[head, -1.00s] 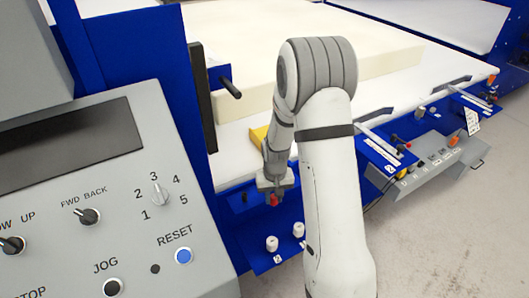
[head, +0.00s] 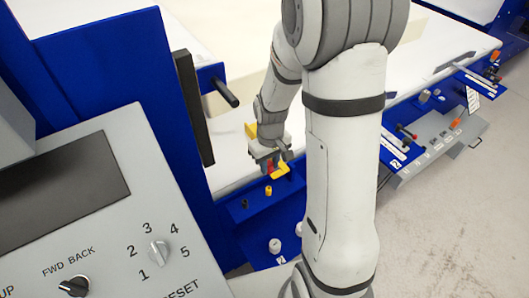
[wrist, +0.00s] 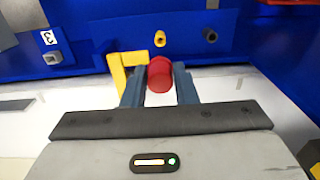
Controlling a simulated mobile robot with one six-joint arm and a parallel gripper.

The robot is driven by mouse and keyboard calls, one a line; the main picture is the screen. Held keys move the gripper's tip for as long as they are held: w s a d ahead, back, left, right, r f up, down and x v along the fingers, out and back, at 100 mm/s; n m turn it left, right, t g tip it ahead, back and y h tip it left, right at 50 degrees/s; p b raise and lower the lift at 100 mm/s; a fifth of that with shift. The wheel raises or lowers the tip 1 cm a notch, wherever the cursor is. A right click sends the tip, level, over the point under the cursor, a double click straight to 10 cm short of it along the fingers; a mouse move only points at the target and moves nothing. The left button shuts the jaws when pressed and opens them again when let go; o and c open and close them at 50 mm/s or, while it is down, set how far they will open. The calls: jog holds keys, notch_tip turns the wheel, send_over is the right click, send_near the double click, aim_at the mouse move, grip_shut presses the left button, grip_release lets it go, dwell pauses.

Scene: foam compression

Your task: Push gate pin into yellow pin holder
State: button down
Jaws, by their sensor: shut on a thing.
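My gripper (head: 265,157) is shut on a red cylindrical pin (head: 270,167), which also shows as a red round end between the two fingers in the wrist view (wrist: 160,75). A small yellow round holder (wrist: 160,38) sits on the blue panel just beyond the pin in the wrist view, apart from it. The holder also shows in the head view (head: 268,190), below the gripper. A yellow angled bracket (wrist: 118,70) is close to the left finger in the wrist view; whether they touch cannot be told. The far end of the pin is hidden.
A dark round socket (wrist: 209,35) sits right of the holder, and a label "3" (wrist: 48,38) lies left. A black handle (head: 226,92) sticks out above. The grey control panel (head: 110,230) fills the lower left.

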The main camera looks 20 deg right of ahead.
aim_at(269, 171)
jog(key=shift+f+b, duration=2.3)
jog(key=shift+f, duration=0.8)
jog(key=shift+f+b, duration=1.55)
jog(key=shift+f, duration=0.2)
jog(key=c, duration=1.1)
grip_release()
jog(key=shift+r, duration=0.15)
jog(key=shift+r+p, duration=2.15)
jog(key=shift+r, duration=0.7)
